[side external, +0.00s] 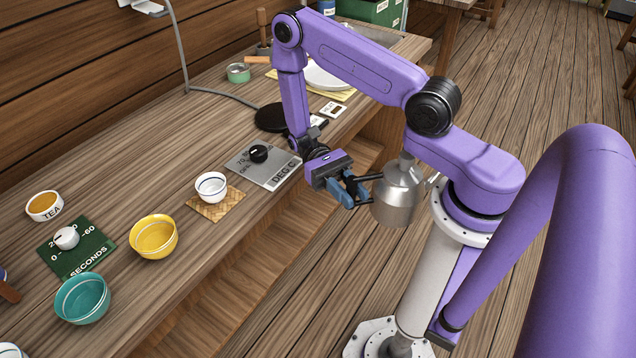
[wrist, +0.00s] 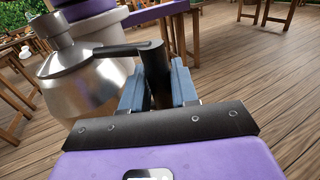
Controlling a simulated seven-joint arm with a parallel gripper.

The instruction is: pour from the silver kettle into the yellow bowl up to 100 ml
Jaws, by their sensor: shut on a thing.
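The silver kettle (side external: 398,196) hangs in the air off the front edge of the bench, close to my arm's base. My gripper (side external: 352,188) is shut on its dark handle. In the wrist view the kettle (wrist: 92,88) is at the left, and the gripper (wrist: 158,88) has its blue fingers on either side of the black handle. The kettle looks roughly upright. The yellow bowl (side external: 153,237) stands on the bench to the left, well apart from the kettle. Part of its inside shows yellow; I cannot tell whether it holds liquid.
A white bowl (side external: 211,186) on a woven mat (side external: 218,206) stands between the yellow bowl and the kettle. A teal bowl (side external: 82,299), a green seconds dial plate (side external: 92,255), a tea bowl (side external: 44,206) and a grey temperature plate (side external: 281,174) are also on the bench.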

